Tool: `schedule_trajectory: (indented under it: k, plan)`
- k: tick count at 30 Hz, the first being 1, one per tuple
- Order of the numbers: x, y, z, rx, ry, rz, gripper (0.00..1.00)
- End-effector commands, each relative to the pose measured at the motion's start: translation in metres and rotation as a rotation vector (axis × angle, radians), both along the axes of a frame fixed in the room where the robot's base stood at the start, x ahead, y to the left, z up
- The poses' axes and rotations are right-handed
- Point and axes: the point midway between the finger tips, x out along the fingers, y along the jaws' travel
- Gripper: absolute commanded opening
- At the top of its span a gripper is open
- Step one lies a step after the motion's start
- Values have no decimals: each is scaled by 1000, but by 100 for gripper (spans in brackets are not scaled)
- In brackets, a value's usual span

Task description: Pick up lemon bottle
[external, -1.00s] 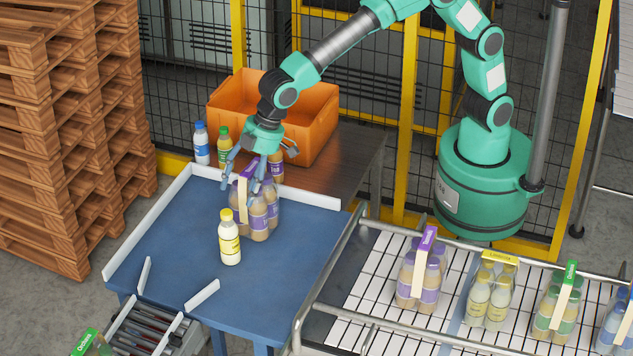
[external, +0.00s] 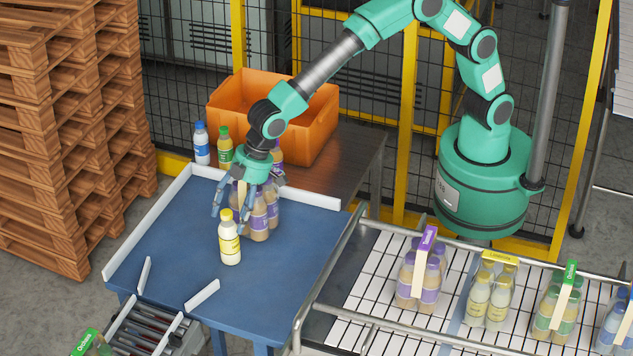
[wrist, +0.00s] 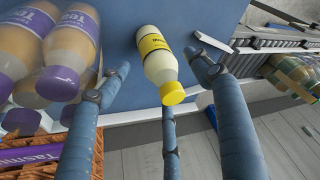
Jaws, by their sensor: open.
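The lemon bottle (external: 230,243), pale with a yellow cap and label, stands upright on the blue table (external: 170,250). My gripper (external: 243,208) is open and empty, just behind and above the lemon bottle, over the purple-capped bottle pack (external: 263,216). In the wrist view the lemon bottle (wrist: 157,58) shows between my spread fingers (wrist: 158,80), its cap towards the camera. I cannot tell whether any finger touches it. The fingers partly hide the pack in the external view.
The purple-capped pack (wrist: 68,50) stands close by on the left in the wrist view. An orange crate (external: 312,125), a blue-capped bottle (external: 201,145) and a green-capped bottle (external: 225,150) are behind. White rails (external: 135,235) edge the table. Several bottle packs stand on the right conveyor (external: 385,275).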

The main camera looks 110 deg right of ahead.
Motion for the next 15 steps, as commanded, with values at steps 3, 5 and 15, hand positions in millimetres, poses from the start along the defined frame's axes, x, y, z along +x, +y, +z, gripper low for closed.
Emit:
schedule_trajectory:
  k: [3,5,15]
  plan:
    - [0,0,0,0,0,0,65]
    - [0,0,-1,0,1,0,65]
    - [10,2,-28,0,2,0,65]
